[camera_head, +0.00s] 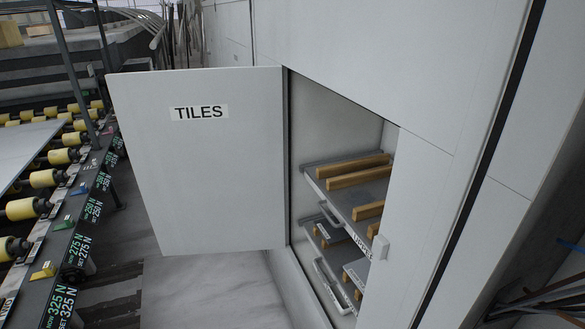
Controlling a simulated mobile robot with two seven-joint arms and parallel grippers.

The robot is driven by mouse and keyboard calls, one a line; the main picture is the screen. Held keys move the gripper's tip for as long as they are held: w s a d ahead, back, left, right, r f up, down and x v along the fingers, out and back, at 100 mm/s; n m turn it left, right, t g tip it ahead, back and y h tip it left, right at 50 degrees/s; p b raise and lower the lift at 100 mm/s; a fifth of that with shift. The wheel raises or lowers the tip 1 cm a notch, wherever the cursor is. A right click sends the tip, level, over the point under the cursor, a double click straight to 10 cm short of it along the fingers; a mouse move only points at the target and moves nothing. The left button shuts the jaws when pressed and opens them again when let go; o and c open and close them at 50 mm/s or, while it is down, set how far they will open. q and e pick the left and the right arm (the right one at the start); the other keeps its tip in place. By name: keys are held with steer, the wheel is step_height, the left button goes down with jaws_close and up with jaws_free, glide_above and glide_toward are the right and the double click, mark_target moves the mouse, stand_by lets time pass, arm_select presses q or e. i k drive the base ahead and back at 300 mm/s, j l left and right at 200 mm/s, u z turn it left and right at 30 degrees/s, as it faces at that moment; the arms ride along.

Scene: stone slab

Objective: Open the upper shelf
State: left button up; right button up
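The cabinet door (205,170), a white panel labelled TILES, stands swung open to the left. Inside the cabinet, the upper shelf (352,188) is a grey tray with several wooden strips on it. It has a curved handle (331,215) at its front and a label near its right end. It appears pushed in. A lower shelf (338,254) with wooden pieces and its own handle (325,283) sits below it. The right part of both shelves is hidden by the cabinet front. Neither of my grippers is in view.
A roller conveyor (40,180) with yellow rollers runs along the left. A small light block (380,247) sits on the cabinet's right front panel. The floor (210,290) below the open door is clear. Clutter lies at the lower right.

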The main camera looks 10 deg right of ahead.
mark_target(355, 189)
steer(key=i+j+z, duration=0.25)
steer(key=i+j, duration=0.4)
steer(key=i, duration=0.2)
steer(key=i+j+z, duration=0.25)
steer(key=i+j, duration=0.55)
